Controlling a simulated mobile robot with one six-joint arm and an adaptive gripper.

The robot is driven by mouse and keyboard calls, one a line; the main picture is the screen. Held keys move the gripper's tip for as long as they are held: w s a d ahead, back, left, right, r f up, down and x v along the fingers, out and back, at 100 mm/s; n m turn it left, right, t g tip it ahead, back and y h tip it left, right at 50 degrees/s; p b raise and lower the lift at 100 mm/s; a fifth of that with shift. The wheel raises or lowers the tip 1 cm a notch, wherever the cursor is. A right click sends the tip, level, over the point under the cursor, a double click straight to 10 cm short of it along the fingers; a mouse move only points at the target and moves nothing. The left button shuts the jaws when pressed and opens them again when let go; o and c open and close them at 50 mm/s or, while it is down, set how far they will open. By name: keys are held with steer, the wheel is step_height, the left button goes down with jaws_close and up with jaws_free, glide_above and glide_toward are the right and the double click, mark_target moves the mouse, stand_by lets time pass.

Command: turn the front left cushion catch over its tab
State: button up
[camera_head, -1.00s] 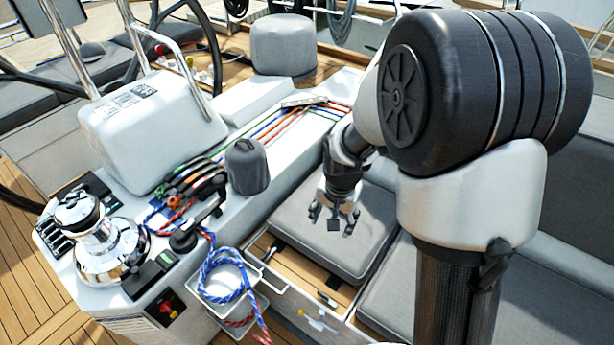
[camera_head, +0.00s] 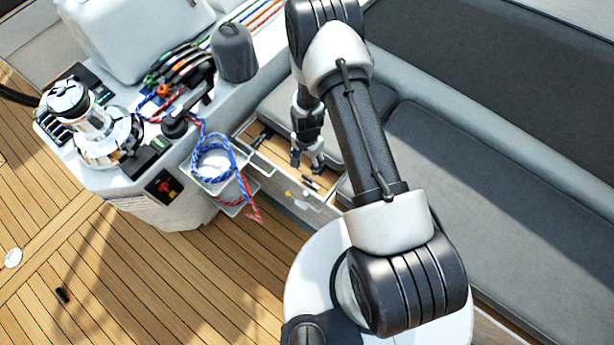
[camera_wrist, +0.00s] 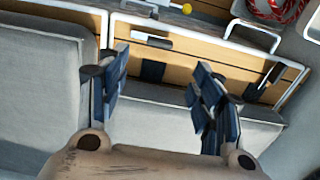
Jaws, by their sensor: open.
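My gripper (camera_wrist: 160,90) hangs open and empty over the front edge of the grey cushion (camera_wrist: 150,125), fingers apart. A second dark catch (camera_wrist: 273,74) sits further right on the strip, near the right finger. In the head view my gripper (camera_head: 308,168) is just behind a small dark catch (camera_head: 312,183); another (camera_head: 262,138) is up and left. I cannot tell which is named front left.
Chrome bars (camera_wrist: 250,35) stand along the strip's outer edge. A basket with blue and red rope (camera_head: 213,160), the console and the winch (camera_head: 105,135) are at left. A long seat cushion (camera_head: 480,200) lies at right.

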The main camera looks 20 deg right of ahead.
mark_target(307, 177)
step_height(307, 177, down, 12)
steer(key=b, duration=0.3)
steer(key=shift+f, duration=0.15)
steer(key=shift+c, duration=0.6)
steer(key=c, duration=0.9)
